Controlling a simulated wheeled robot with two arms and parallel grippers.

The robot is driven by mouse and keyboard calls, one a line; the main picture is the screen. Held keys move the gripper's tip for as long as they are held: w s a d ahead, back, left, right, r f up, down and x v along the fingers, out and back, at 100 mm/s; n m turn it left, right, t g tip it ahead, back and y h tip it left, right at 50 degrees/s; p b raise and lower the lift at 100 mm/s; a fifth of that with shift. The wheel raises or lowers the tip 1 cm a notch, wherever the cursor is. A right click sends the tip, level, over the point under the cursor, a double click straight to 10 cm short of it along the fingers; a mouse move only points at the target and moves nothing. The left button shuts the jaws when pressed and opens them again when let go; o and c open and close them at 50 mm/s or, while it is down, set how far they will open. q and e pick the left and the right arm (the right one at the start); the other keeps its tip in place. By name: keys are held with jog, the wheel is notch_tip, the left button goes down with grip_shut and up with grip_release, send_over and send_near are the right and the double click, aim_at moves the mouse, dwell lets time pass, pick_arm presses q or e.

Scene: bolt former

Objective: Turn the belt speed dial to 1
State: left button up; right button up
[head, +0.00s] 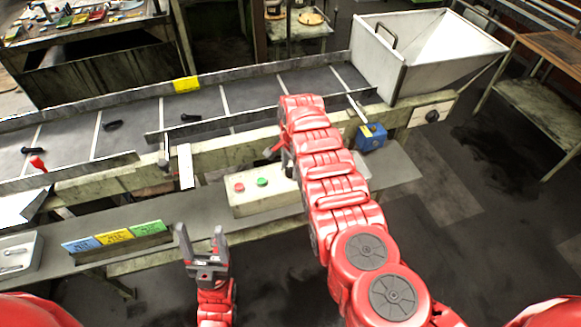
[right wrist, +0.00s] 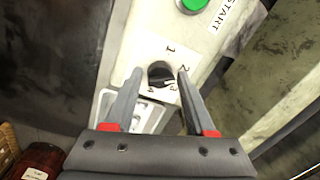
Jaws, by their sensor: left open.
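The belt speed dial (right wrist: 160,73) is a small black knob on a pale panel in the right wrist view. Numbers are printed around it, with 1 above and 2 to the right. Its light pointer mark seems to face the lower right, near the 3. My right gripper (right wrist: 159,85) is open, with one finger on each side of the dial and gaps visible. In the head view my right arm hides the dial. The cream control box (head: 245,204) with red and green buttons shows beside that arm. My left gripper (head: 200,232) is open and empty in front of the bench.
The green START button (right wrist: 194,3) is just above the dial. A conveyor belt (head: 250,100) with several dark bolts runs behind the box to a white hopper (head: 425,50). Coloured cards (head: 114,236) stand left.

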grip_shut()
jog(key=shift+f+n+b, duration=0.15)
jog(key=shift+n+b, duration=0.3)
jog(key=shift+n, duration=0.65)
jog(key=shift+w+n+b, duration=0.15)
jog(key=shift+n+b, duration=0.5)
jog(key=shift+n, duration=0.15)
jog(key=n+b, duration=0.7)
jog(key=b, duration=0.3)
jog(key=shift+g, duration=0.3)
jog(key=shift+n+b, duration=0.35)
jog(key=shift+n, duration=0.25)
